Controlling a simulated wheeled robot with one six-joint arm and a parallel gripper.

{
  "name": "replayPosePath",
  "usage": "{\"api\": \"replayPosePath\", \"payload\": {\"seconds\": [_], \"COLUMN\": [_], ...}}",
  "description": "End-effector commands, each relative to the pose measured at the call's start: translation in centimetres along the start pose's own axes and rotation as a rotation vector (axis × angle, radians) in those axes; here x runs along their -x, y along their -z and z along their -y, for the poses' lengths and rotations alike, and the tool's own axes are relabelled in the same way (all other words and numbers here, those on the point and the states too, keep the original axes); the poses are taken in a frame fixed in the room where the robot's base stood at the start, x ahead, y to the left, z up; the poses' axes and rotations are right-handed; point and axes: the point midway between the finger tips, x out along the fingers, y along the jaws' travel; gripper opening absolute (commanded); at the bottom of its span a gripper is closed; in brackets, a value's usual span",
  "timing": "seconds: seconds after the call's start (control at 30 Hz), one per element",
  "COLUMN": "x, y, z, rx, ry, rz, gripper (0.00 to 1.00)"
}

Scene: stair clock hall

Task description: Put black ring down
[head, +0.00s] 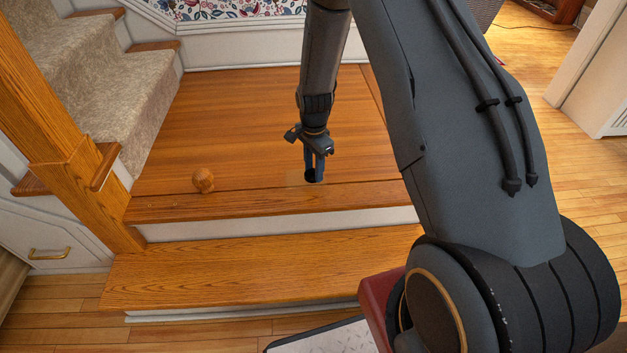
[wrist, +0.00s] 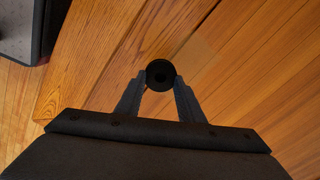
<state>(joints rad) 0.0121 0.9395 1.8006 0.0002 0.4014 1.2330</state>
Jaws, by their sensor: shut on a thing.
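The black ring (wrist: 160,74) is a small dark round piece with a hole in its middle, held between the two fingertips of my gripper (wrist: 160,88) in the wrist view. In the head view my gripper (head: 314,172) points down over the wooden landing near its front edge, with the dark ring (head: 311,176) at its tips. I cannot tell whether the ring touches the wood. A faint paler square patch (wrist: 197,58) lies on the wood just beyond the ring in the wrist view; in the head view it shows just left of the gripper (head: 293,180).
A round wooden knob (head: 203,180) sits on the landing (head: 240,120) to the left. Carpeted stairs (head: 85,75) and a wooden newel post (head: 75,170) stand at the far left. A lower wooden step (head: 240,268) lies in front. The landing between knob and gripper is clear.

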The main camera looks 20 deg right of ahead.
Motion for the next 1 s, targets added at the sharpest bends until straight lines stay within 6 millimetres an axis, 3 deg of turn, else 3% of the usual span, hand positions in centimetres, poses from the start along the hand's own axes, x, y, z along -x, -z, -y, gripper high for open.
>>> {"api": "replayPosePath", "payload": {"seconds": [0.4, 0.77, 0.8, 0.9, 1.0], "x": [-4.2, -4.5, -4.5, -4.5, -4.5], "y": [0.0, 0.0, 0.0, 0.0, 0.0], "z": [-0.1, 0.0, 0.0, 0.0, 0.0], "rx": [0.001, 0.002, 0.002, 0.002, 0.002], "ry": [-0.002, 0.000, 0.000, 0.000, 0.000], "rz": [0.001, 0.000, 0.000, 0.000, 0.000], "gripper": [0.11, 0.11, 0.38, 0.53, 0.53]}}
